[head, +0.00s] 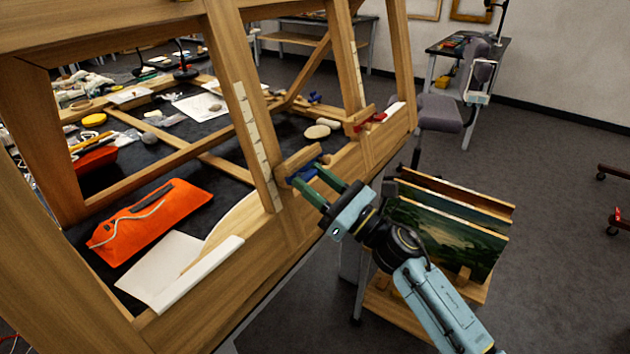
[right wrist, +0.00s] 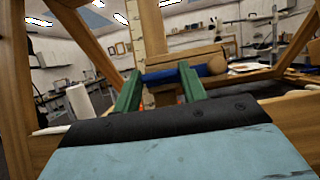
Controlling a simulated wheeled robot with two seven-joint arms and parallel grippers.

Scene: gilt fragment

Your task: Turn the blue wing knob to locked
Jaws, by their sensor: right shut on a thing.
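The blue wing knob (head: 306,172) sits on the wooden frame's lower rail, beside a short wooden block at the foot of a slanted post with a pale scale. It also shows in the right wrist view (right wrist: 160,76) as a blue bar lying across in front of the scale. My right gripper (head: 305,175) reaches it from the lower right, and its two green fingers are shut on the knob. In the right wrist view the fingers (right wrist: 159,86) stand either side of part of the blue bar. Any lock marking is too small to read. My left gripper is out of view.
A red knob (head: 371,118) sits farther along the rail. An orange bag (head: 150,220) and white sheets lie on the black tabletop inside the frame. Framed paintings (head: 448,235) stand on a low wooden rack below my right arm. Open floor lies to the right.

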